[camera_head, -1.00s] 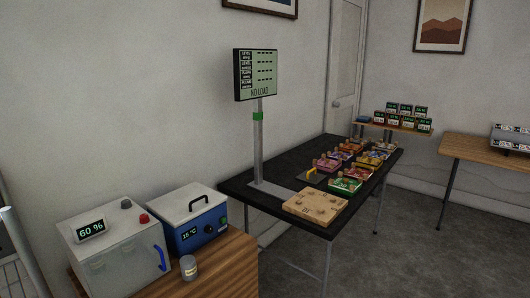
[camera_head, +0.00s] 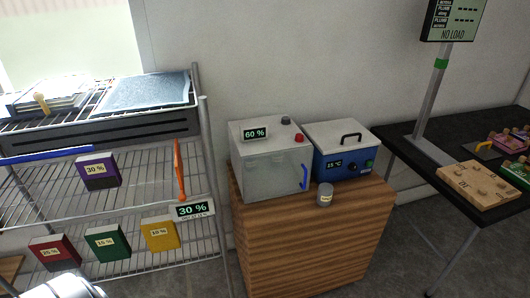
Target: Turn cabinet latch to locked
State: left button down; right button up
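A light grey cabinet box (camera_head: 268,165) with a 60 % display stands on a wooden stand. A blue handle (camera_head: 305,176) stands upright at the right edge of its front, and a red knob and a dark knob sit on its top. An orange lever (camera_head: 179,170) hangs nearly upright on the wire rack to its left, above a 30 % display (camera_head: 193,210). I cannot tell which of these handles is the latch. Neither gripper is in view; a pale, shiny rounded part at the bottom left edge may be mine.
A blue box (camera_head: 338,160) with a black handle and a grey jar (camera_head: 325,194) share the wooden stand (camera_head: 290,235). The wire rack (camera_head: 150,200) holds several coloured percent-labelled boxes. A black table (camera_head: 415,160) with a display pole stands right. Grey floor lies between stand and table.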

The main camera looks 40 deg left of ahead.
aim_at(299, 137)
jog(key=i+j, duration=0.2)
jog(key=i, duration=0.25)
jog(key=i+j+u, duration=0.1)
jog(key=u, duration=0.25)
jog(key=i+u, duration=0.35)
jog(key=u, duration=0.85)
